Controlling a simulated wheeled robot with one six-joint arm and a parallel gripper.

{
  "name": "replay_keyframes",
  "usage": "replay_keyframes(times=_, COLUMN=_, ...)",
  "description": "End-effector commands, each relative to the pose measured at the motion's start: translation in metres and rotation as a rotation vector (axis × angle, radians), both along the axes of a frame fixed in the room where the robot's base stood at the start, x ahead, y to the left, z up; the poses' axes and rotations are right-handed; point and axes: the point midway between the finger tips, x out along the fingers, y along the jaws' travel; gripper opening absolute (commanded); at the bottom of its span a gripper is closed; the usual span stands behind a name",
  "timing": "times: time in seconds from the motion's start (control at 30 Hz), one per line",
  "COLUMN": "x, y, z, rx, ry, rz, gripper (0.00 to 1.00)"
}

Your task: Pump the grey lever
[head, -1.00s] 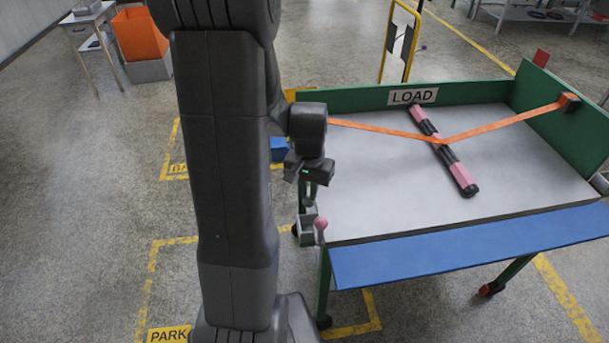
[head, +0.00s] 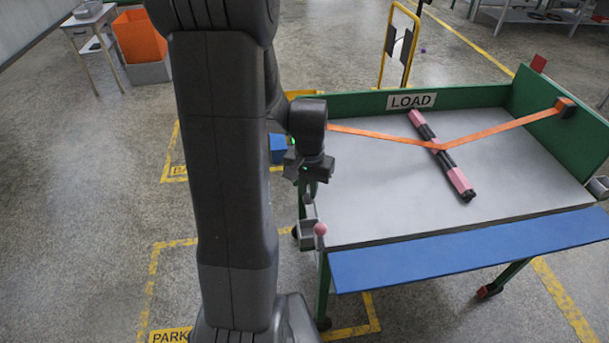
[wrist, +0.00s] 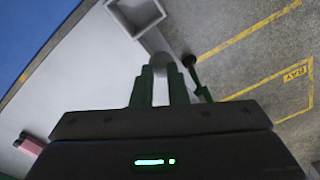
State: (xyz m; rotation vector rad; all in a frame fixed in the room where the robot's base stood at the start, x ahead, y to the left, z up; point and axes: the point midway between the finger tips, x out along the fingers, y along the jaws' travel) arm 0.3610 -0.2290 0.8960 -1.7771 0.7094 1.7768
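The grey lever's rounded end (wrist: 160,63) shows in the wrist view between the tips of my gripper's two dark green fingers (wrist: 160,78). The fingers are a little apart, about as far as the grey end is wide. I cannot tell whether they press on it. In the head view my gripper (head: 311,186) points down at the left edge of the table and hides most of the lever. A pink ball knob (head: 320,229) stands just below it in the picture, beside a small grey open box (head: 307,236).
The green-walled table (head: 360,103) marked LOAD carries a pink and black roll (head: 459,179) under an orange strap (head: 375,133). A blue flap (head: 460,248) runs along its front. A blue box (head: 277,149) and a yellow frame (head: 407,50) stand behind.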

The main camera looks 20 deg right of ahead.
Motion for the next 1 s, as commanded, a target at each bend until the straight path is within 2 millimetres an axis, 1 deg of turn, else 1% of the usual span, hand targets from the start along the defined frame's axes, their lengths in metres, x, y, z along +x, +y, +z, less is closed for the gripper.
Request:
replay_keyframes(times=0.03, x=0.0, y=0.0, z=0.007, rx=0.001, ry=0.001, rz=0.0, gripper=0.13)
replay_keyframes(times=0.23, x=0.0, y=0.0, z=0.008, rx=0.001, ry=0.001, rz=0.0, gripper=0.13)
replay_keyframes(times=0.37, x=0.003, y=-0.001, z=0.014, rx=0.001, ry=0.001, rz=0.0, gripper=0.13)
replay_keyframes(times=0.8, x=0.019, y=-0.004, z=0.049, rx=0.0, ry=0.0, rz=0.001, gripper=0.13)
replay_keyframes(times=1.0, x=0.02, y=-0.005, z=0.049, rx=0.001, ry=0.001, rz=0.0, gripper=0.13)
